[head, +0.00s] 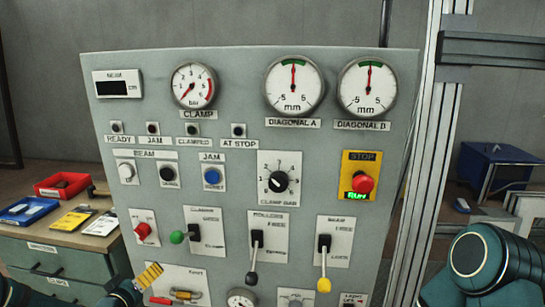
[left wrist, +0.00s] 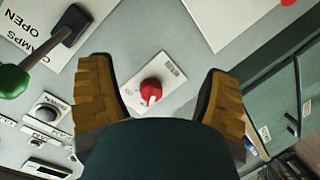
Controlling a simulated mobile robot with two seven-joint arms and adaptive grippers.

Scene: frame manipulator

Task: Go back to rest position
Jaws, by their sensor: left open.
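My left gripper (head: 149,275) is at the lower left of the grey control panel (head: 225,135) in the head view, with one ribbed yellow-brown finger showing best. In the left wrist view its two fingers (left wrist: 157,75) are spread wide, with nothing held. A red knob (left wrist: 151,91) on a white plate shows between them, beyond the fingertips; I cannot tell the exact gap. The same red knob (head: 143,231) is above the gripper in the head view. My right gripper is out of view; only part of my right arm shows at the lower right.
Levers with green (head: 177,237), black (head: 252,279) and yellow (head: 323,285) knobs stick out of the panel. A red stop button (head: 362,183) sits above a lit RUN sign. A bench (head: 50,240) with red and blue trays stands left. A metal post (head: 427,150) stands right.

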